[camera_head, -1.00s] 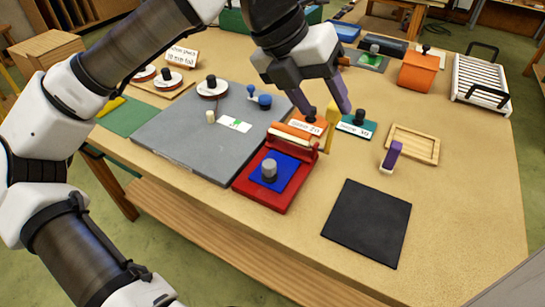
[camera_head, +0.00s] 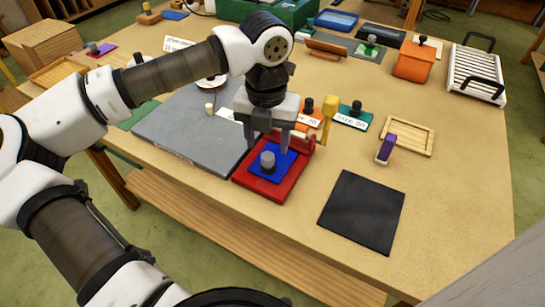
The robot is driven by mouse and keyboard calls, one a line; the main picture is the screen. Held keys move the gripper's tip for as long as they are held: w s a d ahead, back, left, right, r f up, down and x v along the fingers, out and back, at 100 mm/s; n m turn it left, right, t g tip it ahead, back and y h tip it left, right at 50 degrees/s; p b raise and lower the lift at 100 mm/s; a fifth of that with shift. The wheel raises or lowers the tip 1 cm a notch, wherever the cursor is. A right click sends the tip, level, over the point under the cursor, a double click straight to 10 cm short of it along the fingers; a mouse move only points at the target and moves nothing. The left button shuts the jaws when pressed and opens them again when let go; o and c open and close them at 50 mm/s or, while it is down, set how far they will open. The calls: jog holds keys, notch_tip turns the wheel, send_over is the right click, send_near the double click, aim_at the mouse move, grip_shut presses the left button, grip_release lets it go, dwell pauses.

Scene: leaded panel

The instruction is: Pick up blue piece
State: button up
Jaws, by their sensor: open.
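The blue piece (camera_head: 285,166) is a flat square plate with a grey cylindrical knob (camera_head: 267,160) on top. It lies in the red tray (camera_head: 262,189) near the table's front edge. My gripper (camera_head: 267,145) points down over the back part of the red tray, with its two fingers apart and nothing seen between them. The fingers are above or just behind the knob; the exact height is hard to tell. My gripper hides part of the tray's back and the orange piece behind it.
A grey board (camera_head: 190,130) lies left of the tray and a black mat (camera_head: 362,212) lies to the right. A yellow upright part (camera_head: 328,115) stands just behind the tray. A purple block (camera_head: 386,148) and a wooden tray (camera_head: 408,135) are further right.

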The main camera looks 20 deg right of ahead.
aim_at(268, 154)
jog(key=shift+f+p, duration=0.85)
jog(key=shift+f, duration=1.5)
jog(key=c, duration=1)
jog(key=shift+r, duration=0.1)
jog(key=shift+r+b, duration=0.4)
jog(key=shift+r, duration=0.1)
jog(key=shift+s+d+r+b, duration=0.1)
jog(key=shift+r+b, duration=0.25)
jog(key=shift+r, duration=0.2)
jog(key=shift+s+d+r+b, duration=0.1)
jog(key=shift+r+b, duration=0.25)
jog(key=shift+r, duration=0.2)
jog(key=s+d+b, duration=0.1)
jog(key=s+d, duration=0.2)
jog(key=s, duration=0.1)
jog(key=s+d+b, duration=0.2)
jog(key=s+d, duration=0.1)
jog(key=s, duration=0.1)
jog(key=s+d+b, duration=0.1)
jog(key=s+d, duration=0.2)
jog(key=s, duration=0.1)
jog(key=shift+s+d+b, duration=0.3)
jog(key=shift+d+b, duration=0.1)
jog(key=shift+s+d+r, duration=0.1)
jog(key=shift+s+d, duration=0.4)
jog(key=shift+s, duration=0.15)
